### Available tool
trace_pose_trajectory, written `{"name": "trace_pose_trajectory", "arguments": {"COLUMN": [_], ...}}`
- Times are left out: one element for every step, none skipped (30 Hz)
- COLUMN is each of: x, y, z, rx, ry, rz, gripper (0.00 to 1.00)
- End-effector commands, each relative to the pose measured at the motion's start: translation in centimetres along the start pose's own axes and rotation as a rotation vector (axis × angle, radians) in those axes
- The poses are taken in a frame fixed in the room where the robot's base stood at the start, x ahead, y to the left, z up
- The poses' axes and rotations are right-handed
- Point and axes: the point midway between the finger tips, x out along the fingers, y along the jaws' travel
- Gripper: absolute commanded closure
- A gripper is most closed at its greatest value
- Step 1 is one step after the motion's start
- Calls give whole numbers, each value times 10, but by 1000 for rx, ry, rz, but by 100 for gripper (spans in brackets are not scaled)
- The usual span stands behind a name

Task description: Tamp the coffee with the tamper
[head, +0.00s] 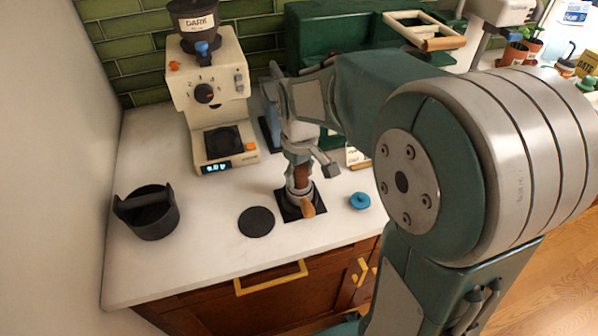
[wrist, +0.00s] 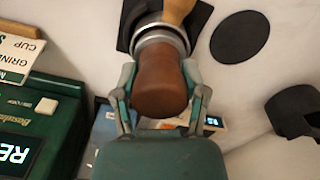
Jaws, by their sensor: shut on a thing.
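The tamper has a brown handle (wrist: 160,82), upright in the head view (head: 302,174). My gripper (wrist: 163,100) is shut on this handle, a finger on each side; in the head view my gripper (head: 302,158) is above the counter. The portafilter (head: 299,190) sits on a black square mat (head: 287,212), its wooden handle (head: 308,208) pointing to the front. In the wrist view the metal rim (wrist: 162,36) lies right beyond the tamper handle. The tamper's base is at the basket; how deep it sits and the coffee are hidden.
A cream grinder (head: 213,95) stands at the back left. A black knock box (head: 148,211) is at the left. A black round mat (head: 256,221) and a small blue lidded piece (head: 360,201) flank the portafilter. A green machine (head: 318,40) stands behind.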

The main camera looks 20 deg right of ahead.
Motion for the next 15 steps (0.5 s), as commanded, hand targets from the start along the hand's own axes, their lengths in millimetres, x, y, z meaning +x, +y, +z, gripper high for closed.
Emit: {"name": "trace_pose_trajectory", "arguments": {"x": [0, 1, 1, 1, 2, 2, 2, 3, 3, 3, 4, 4, 4, 5, 5], "y": [0, 0, 0, 0, 0, 0, 0, 0, 0, 0, 0, 0, 0, 0, 0], "z": [0, 0, 0, 0, 0, 0, 0, 0, 0, 0, 0, 0, 0, 0, 0], "rx": [0, 0, 0, 0, 0, 0, 0, 0, 0, 0, 0, 0, 0, 0, 0], "ry": [0, 0, 0, 0, 0, 0, 0, 0, 0, 0, 0, 1, 1, 1, 1], "rz": [0, 0, 0, 0, 0, 0, 0, 0, 0, 0, 0, 0, 0, 0, 0], "gripper": [91, 91, 91, 91, 91, 91, 91, 91, 91, 91, 91, 91, 91, 91, 91]}}
